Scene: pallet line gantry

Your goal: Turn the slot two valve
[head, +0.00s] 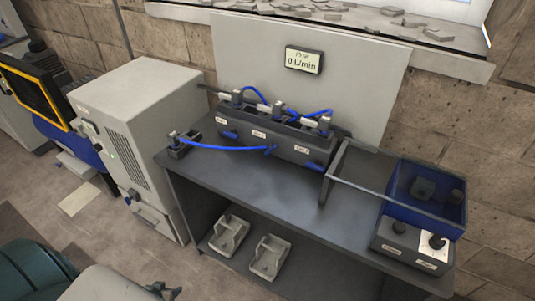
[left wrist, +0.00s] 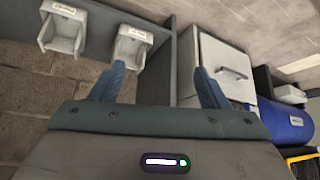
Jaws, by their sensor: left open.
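A dark valve manifold (head: 275,136) stands on the grey bench against a pale panel. It carries several white labels, too small to read surely, and blue handles along its front. The middle handle (head: 271,150) sits below the middle label, where a blue hose from the left also reaches. I cannot tell its exact angle. A flow display (head: 304,60) above reads 0 L/min. My left gripper (head: 165,291) is low at the bottom left, well away from the manifold. In the left wrist view its blue fingers (left wrist: 160,88) are spread and empty. My right gripper is not seen.
The bench top (head: 262,190) is clear before the manifold. A metal bracket (head: 334,172) stands at its right, with a blue bin (head: 400,190) and button box (head: 395,252) beyond. A grey cabinet (head: 150,120) stands left. Two pale holders (head: 269,260) sit on the lower shelf.

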